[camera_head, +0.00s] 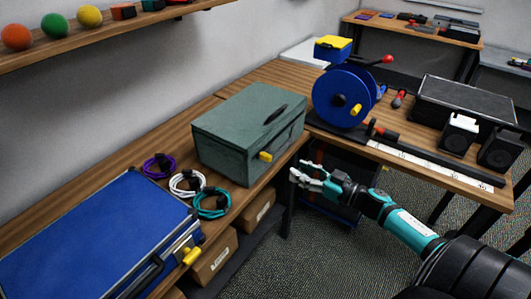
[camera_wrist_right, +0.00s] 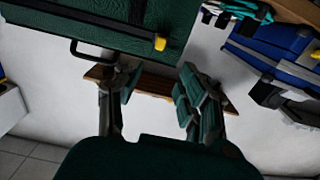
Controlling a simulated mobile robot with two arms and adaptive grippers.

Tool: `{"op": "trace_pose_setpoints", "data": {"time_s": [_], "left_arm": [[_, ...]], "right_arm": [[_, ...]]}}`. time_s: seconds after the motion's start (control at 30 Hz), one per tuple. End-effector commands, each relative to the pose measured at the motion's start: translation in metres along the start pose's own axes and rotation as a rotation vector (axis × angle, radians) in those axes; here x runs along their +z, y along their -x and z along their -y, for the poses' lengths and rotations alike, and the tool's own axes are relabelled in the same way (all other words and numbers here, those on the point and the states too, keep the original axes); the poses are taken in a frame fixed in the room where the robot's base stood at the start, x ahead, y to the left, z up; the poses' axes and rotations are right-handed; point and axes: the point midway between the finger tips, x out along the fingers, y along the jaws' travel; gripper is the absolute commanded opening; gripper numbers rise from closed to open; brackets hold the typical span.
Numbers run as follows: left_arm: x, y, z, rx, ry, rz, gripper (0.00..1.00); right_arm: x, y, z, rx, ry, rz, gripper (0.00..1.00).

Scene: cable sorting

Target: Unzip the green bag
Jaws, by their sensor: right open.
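The green bag (camera_head: 249,133) is a closed, box-shaped case on the wooden bench, with a dark handle on it. A yellow zipper pull (camera_head: 265,156) sits low on its front face. My right gripper (camera_head: 296,176) is open and empty, in front of the bench edge and to the right of the pull, apart from the bag. In the right wrist view the bag (camera_wrist_right: 170,20) fills the top, with its yellow pull (camera_wrist_right: 159,43) above and between the open fingers (camera_wrist_right: 155,90). My left gripper is in neither view.
Purple (camera_head: 158,166), white (camera_head: 187,183) and teal (camera_head: 211,203) cable coils lie left of the bag. A blue case (camera_head: 95,240) is at the lower left. A blue reel (camera_head: 340,97) stands right of the bag. Cardboard boxes (camera_head: 213,256) sit under the bench.

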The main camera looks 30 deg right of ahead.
Motion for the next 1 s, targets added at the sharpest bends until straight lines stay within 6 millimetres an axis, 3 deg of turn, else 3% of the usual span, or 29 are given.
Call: {"op": "trace_pose_setpoints", "data": {"time_s": [0.3, 0.5, 0.7, 1.0], "left_arm": [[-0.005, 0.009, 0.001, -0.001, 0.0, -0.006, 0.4], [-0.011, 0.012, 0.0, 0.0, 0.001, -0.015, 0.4], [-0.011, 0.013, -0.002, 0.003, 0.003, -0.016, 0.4], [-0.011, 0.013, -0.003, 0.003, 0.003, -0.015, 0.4]], "right_arm": [[-0.003, -0.072, -0.001, 0.002, 0.0, -0.005, 0.4], [-0.002, -0.106, -0.001, 0.003, 0.0, -0.003, 0.4], [0.0, -0.122, -0.001, 0.002, -0.001, 0.0, 0.4], [0.001, -0.124, 0.0, 0.001, 0.0, 0.001, 0.4]]}}
